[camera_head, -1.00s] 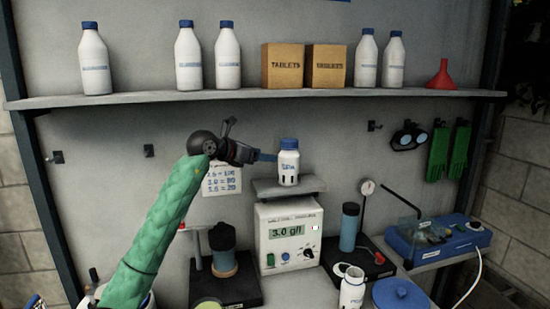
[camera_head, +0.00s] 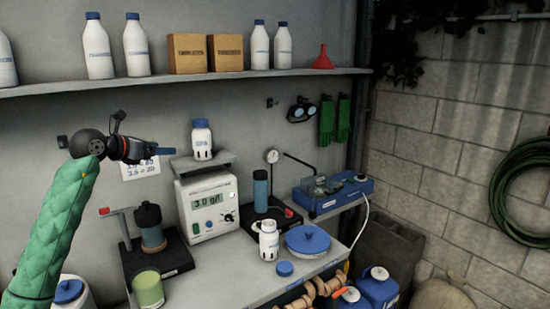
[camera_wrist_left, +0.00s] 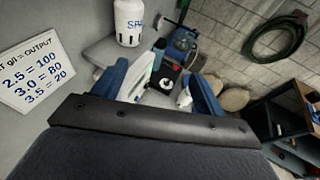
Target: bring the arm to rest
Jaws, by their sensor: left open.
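My left gripper (camera_head: 165,151) is at the end of my green-sleeved arm, held in the air in front of the back wall. Its two blue fingers stand apart with nothing between them in the left wrist view (camera_wrist_left: 158,88). A white bottle with a blue cap (camera_head: 202,142) stands upright on the plate of the dosing meter (camera_head: 208,205), just right of the fingertips and apart from them. The bottle also shows beyond the fingers in the wrist view (camera_wrist_left: 129,22). My right gripper is in neither view.
A shelf (camera_head: 150,84) with bottles and boxes runs above the arm. A note card (camera_head: 140,170) hangs behind the gripper. The counter below holds a stand (camera_head: 150,228), a green cup (camera_head: 148,290), an open white bottle (camera_head: 268,240) and a blue lid (camera_head: 308,240). A hose (camera_head: 522,190) hangs at right.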

